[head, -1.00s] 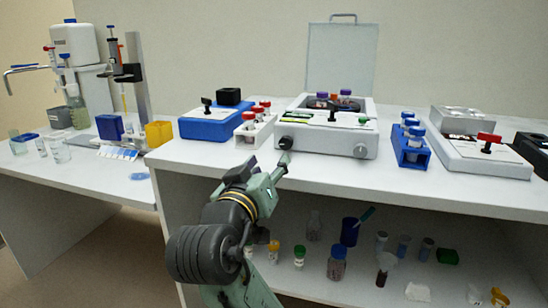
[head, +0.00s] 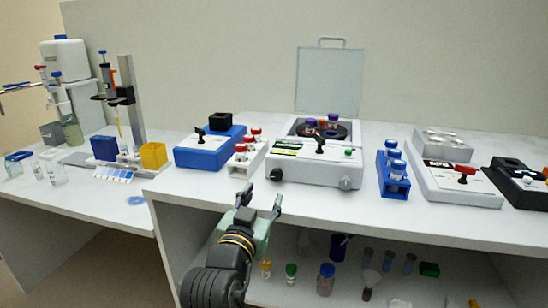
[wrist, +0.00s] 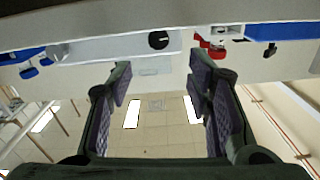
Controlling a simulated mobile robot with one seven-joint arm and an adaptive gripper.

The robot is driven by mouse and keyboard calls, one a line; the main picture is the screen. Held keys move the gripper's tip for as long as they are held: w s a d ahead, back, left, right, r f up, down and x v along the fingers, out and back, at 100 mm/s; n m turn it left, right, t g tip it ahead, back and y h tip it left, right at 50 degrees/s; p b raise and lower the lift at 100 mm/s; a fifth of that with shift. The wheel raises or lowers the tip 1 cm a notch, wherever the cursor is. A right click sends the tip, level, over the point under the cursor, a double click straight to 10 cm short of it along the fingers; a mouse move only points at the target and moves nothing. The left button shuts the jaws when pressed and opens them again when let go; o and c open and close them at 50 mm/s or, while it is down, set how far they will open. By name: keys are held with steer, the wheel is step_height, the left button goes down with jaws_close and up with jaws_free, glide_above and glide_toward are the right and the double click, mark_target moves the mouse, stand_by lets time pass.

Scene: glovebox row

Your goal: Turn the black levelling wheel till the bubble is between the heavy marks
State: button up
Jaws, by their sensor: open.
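The black levelling wheel (head: 276,175) is on the left of the front face of a white centrifuge (head: 312,174) with its lid raised. It also shows in the wrist view (wrist: 158,40), above the gap between my fingers. A green strip (head: 284,152), apparently the level vial, lies on the centrifuge top above the wheel. Its bubble and marks are too small to make out. My gripper (head: 262,199) is open and empty, in front of the bench edge and below the wheel, apart from it. Both fingers (wrist: 160,80) show in the wrist view.
A grey knob (head: 346,183) is at the right of the same face. A red-capped tube rack (head: 240,166) stands close on the left, a blue rack (head: 393,185) on the right. Bottles stand on the shelf below. The space before the bench is free.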

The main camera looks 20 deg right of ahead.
mark_target(275, 176)
steer(key=shift+m, duration=0.3)
steer(key=p+x, duration=0.1)
steer(key=x, duration=0.4)
steer(key=p+x, duration=0.1)
steer(key=x, duration=0.5)
steer(key=shift+s+d+f, duration=0.1)
steer(key=shift+s+f, duration=0.05)
steer(key=shift+f, duration=0.05)
steer(key=c, duration=1.1)
steer(key=shift+p, duration=0.35)
